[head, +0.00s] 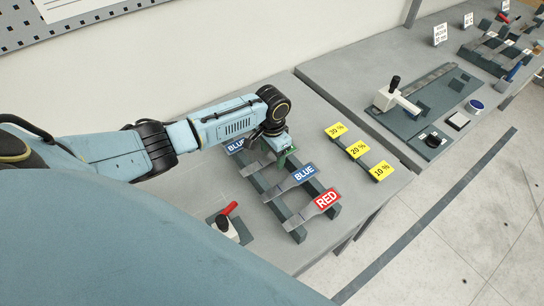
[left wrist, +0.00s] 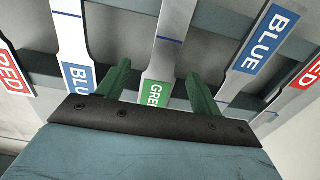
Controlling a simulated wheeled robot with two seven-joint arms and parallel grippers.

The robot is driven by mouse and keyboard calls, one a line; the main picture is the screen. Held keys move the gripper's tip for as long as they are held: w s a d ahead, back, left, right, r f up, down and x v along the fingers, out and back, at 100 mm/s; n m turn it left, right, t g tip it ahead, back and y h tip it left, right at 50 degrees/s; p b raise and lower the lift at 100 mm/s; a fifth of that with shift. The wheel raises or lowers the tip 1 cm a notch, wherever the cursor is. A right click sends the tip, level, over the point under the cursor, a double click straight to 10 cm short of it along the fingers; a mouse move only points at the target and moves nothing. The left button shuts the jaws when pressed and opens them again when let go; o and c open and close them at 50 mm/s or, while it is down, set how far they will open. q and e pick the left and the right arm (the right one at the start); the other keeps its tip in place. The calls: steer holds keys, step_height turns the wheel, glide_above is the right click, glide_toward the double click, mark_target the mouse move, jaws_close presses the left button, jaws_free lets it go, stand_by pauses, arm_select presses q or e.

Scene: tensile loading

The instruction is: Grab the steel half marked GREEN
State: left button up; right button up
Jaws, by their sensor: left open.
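The steel half marked GREEN (left wrist: 155,92) is a flat strip with a green label, lying on a dark rack (left wrist: 215,20) in the left wrist view. My left gripper (left wrist: 159,72) is open, with one green finger on each side of this strip near its label. The fingers look apart from the strip; their height over it is hard to tell. The label's lower part is hidden behind the gripper body. In the head view my left gripper (head: 282,153) is over the rack (head: 300,233) and hides most of the GREEN half.
Halves marked BLUE (head: 304,174) and RED (head: 326,199) lie on the same rack; another BLUE half (left wrist: 75,50) is close left of my gripper. Yellow 30%, 20% and 10% tags (head: 358,149) stand right. A red-handled tool (head: 228,210) is in front. A second bench holds a lever device (head: 390,97).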

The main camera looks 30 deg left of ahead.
arm_select(q)
steer(key=shift+c, duration=0.2)
steer(key=c, duration=1.2)
steer(key=shift+c, duration=0.2)
